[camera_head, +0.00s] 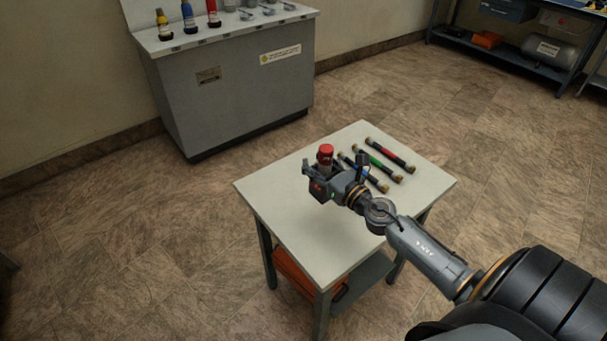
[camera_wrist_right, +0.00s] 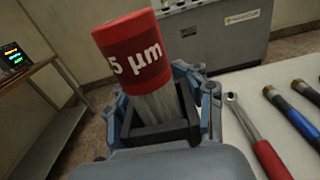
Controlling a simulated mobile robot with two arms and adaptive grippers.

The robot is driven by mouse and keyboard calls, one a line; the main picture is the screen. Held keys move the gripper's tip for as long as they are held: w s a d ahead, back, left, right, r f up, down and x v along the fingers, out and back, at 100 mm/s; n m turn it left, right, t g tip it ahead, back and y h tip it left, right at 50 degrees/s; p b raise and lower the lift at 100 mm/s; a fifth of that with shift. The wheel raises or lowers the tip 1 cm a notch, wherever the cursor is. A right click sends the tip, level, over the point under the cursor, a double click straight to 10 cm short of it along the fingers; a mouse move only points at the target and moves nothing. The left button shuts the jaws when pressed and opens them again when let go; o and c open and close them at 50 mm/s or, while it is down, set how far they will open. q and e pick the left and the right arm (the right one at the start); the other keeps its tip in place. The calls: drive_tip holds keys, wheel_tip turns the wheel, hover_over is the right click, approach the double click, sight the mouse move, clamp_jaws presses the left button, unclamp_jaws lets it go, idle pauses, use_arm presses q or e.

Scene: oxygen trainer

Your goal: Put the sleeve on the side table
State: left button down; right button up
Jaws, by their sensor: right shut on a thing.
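The sleeve (camera_head: 325,155) is an upright cylinder with a red top. In the right wrist view the sleeve (camera_wrist_right: 134,50) shows a wide red band marked "5 µm" over a pale, clear-looking lower part, and it looks tilted there. My right gripper (camera_head: 323,177) is shut around the lower part of the sleeve; its dark fingers (camera_wrist_right: 160,118) also show in the wrist view. Gripper and sleeve are over the back left part of the side table (camera_head: 305,240). I cannot tell whether the sleeve's hidden bottom touches the tabletop. My left gripper is not in view.
Several tools lie on the table's back right, including one with a red grip (camera_head: 389,154) and one with a green grip (camera_head: 376,159). The table's front half is clear. A grey cabinet (camera_head: 235,95) with bottles stands behind. A dark shelf (camera_head: 520,45) is at the far right.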

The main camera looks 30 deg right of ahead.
drive_tip(key=w+a+f+b, duration=0.1)
drive_tip(key=w+f+b, duration=0.2)
drive_tip(key=w+f, duration=0.2)
drive_tip(key=shift+a+f, duration=0.2)
drive_tip(key=shift+f, duration=0.05)
drive_tip(key=f+b, duration=0.2)
drive_tip(key=f, duration=0.1)
drive_tip(key=shift+w+a+f+b, duration=0.1)
drive_tip(key=shift+w+f+b, duration=0.05)
drive_tip(key=shift+w+b, duration=0.2)
drive_tip(key=shift+w+f, duration=0.1)
drive_tip(key=shift+f, duration=0.2)
drive_tip(key=shift+f, duration=0.2)
drive_tip(key=o, duration=1.4)
drive_tip(key=shift+r, duration=0.1)
